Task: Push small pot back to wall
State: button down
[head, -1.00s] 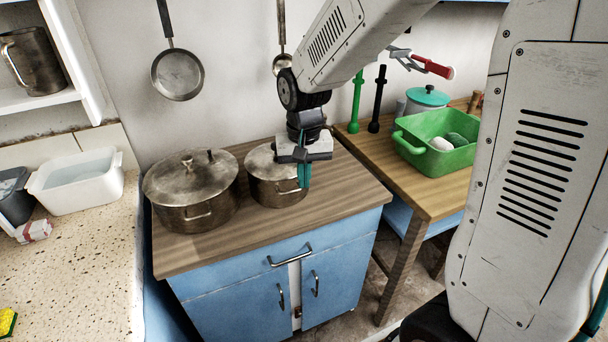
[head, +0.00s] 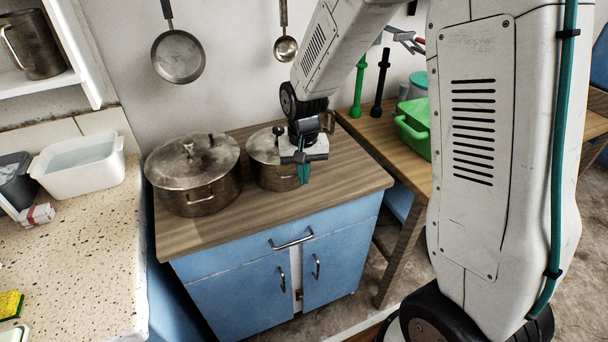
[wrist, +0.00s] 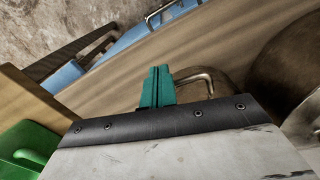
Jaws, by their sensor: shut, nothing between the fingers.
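The small pot (head: 268,178), a dull metal pot with a lid, stands upright on the wooden cabinet top, right of a larger lidded pot (head: 180,190). My gripper (head: 303,174) points down at the small pot's front right and hides part of it. In the wrist view, the shut teal fingers (wrist: 157,88) are beside the small pot's bent metal handle (wrist: 205,76). They hold nothing. I cannot tell whether they touch the pot. The wall (head: 232,75) is behind both pots.
The wooden top (head: 345,180) is bare at the front and right. A pan (head: 178,57) and a ladle (head: 285,48) hang on the wall. A green basin (head: 412,130) stands on the table to the right. A white tub (head: 85,168) stands on the left counter.

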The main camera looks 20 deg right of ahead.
jog(key=w+d, duration=0.1)
jog(key=w, duration=0.4)
jog(key=w+d, duration=0.2)
jog(key=w, duration=0.4)
jog(key=w+d, duration=0.1)
jog(key=w, duration=0.4)
jog(key=shift+w+d, duration=0.25)
